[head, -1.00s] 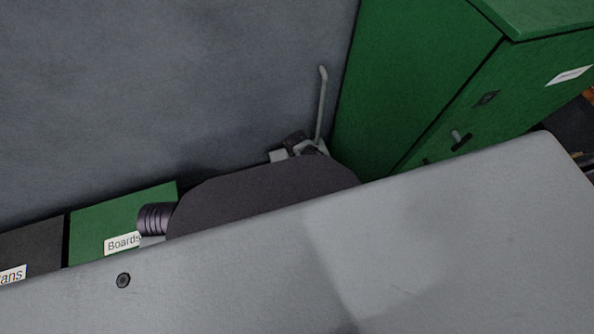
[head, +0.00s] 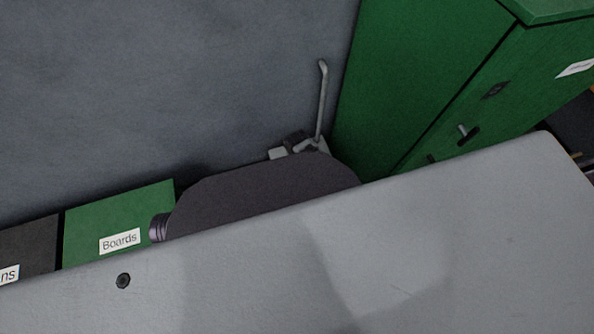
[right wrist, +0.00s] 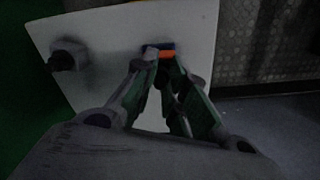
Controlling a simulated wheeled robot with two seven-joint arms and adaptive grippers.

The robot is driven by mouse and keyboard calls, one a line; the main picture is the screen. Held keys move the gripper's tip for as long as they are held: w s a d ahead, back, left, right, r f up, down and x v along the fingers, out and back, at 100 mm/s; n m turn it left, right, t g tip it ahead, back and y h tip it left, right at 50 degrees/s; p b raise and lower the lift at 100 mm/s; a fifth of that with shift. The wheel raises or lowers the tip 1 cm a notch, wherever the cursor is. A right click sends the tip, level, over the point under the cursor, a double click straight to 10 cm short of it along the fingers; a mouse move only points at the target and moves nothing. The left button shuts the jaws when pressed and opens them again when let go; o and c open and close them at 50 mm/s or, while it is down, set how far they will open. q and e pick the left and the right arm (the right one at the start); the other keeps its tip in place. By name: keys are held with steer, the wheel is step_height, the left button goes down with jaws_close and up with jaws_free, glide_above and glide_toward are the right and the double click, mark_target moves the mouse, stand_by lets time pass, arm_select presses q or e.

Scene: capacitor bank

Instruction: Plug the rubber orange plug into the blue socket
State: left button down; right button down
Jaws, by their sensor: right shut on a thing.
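In the right wrist view my right gripper (right wrist: 164,66) is shut on the orange plug (right wrist: 167,54), which shows as a small orange patch at the fingertips. The blue socket (right wrist: 158,46) shows as a dark blue strip just above the plug, on a pale panel (right wrist: 110,25). The plug meets the socket in the picture, but I cannot tell whether it is seated in it, only in front of it, or touching its edge. The fingers hide most of the plug. My left gripper is in neither view, and the head view shows neither plug nor socket.
A dark knob-like fitting (right wrist: 69,55) sticks out from the pale panel, left of the fingers. In the head view a green cabinet (head: 420,75) stands at right, and a green box labelled Boards (head: 115,215) lies at lower left. A grey surface fills the front.

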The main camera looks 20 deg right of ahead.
mark_target(297, 171)
stand_by(0.3)
steer(key=shift+p, duration=1.05)
stand_by(2.3)
steer(key=shift+f+b, duration=0.35)
steer(key=shift+f, duration=0.3)
stand_by(0.8)
steer(key=c, duration=1.4)
jaws_free()
steer(key=shift+o, duration=0.2)
steer(key=shift+r, duration=0.25)
step_height(297, 171, up, 12)
steer(key=shift+f, duration=0.2)
